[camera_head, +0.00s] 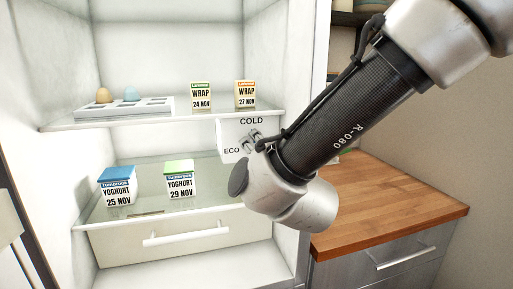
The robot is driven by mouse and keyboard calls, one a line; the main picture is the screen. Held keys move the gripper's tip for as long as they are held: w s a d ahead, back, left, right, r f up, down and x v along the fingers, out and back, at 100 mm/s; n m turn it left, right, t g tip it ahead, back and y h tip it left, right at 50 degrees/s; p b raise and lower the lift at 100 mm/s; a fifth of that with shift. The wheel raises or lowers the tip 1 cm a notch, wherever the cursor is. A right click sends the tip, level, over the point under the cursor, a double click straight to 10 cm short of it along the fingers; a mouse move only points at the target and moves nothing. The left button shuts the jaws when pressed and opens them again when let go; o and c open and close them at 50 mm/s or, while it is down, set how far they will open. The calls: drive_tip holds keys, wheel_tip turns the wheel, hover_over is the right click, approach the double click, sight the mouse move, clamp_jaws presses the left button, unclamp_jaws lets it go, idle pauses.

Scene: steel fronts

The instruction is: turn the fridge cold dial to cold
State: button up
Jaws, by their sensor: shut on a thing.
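The cold dial's white box (231,134) hangs under the upper fridge shelf at its right end. It is marked COLD at the top and ECO at the lower left. My gripper (250,138) is at the face of this box, between the two words, with its jaws shut on the dial. The dial itself is mostly hidden by the fingers and my wrist, so I cannot tell which mark it points to.
The upper shelf (186,116) holds an egg tray (125,108) with two eggs and two wrap cartons. Below are a blue-topped yoghurt (118,187) and a green-topped yoghurt (180,180), above a drawer (160,241). A wooden counter (390,200) stands right of the fridge.

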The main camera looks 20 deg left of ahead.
drive_tip(key=shift+n, duration=0.3)
drive_tip(key=o, duration=1)
drive_tip(key=v, duration=1.2)
